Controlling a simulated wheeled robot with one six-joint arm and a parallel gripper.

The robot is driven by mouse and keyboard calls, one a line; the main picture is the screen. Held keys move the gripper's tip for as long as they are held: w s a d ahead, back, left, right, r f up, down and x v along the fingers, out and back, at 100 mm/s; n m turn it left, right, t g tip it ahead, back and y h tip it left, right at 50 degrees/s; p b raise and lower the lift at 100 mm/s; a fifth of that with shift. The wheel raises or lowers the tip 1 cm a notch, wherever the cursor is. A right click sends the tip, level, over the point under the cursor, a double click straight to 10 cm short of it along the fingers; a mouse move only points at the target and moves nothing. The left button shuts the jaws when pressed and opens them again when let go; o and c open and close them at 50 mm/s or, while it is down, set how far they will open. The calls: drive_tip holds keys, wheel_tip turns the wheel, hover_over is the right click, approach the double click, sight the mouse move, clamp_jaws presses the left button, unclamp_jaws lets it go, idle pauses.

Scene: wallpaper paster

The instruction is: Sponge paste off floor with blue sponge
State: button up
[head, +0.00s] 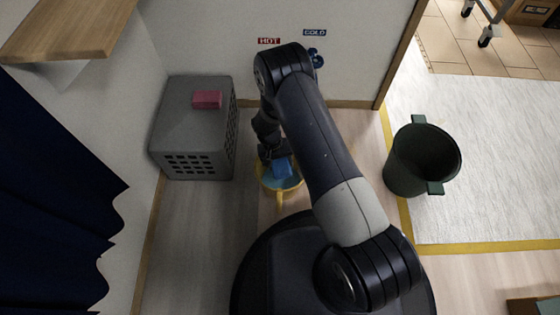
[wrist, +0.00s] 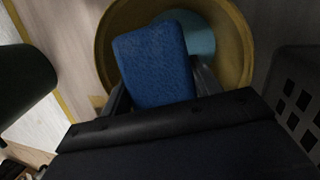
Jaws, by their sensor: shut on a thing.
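My gripper (wrist: 160,92) is shut on the blue sponge (wrist: 154,65). The sponge also shows in the head view (head: 283,167). My gripper holds it over a yellow bucket (wrist: 109,35), which stands on the floor (head: 200,230) in front of my base. Pale blue water (wrist: 199,38) shows inside the bucket beside the sponge. I cannot tell whether the sponge touches the water. My arm hides part of the floor to the right of the bucket. I cannot make out any paste on the visible floor.
A grey crate (head: 185,125) with a pink sponge (head: 207,100) on top stands left of the bucket. A dark green bin (head: 402,175) stands to the right, by a white sheet (head: 480,150) edged with yellow tape. A wall with HOT and COLD labels is behind.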

drive_tip(key=shift+f+b, duration=2.95)
drive_tip(key=shift+f, duration=2.4)
drive_tip(key=shift+f, duration=0.1)
drive_tip(key=shift+f, duration=1.4)
drive_tip(key=shift+a, duration=0.1)
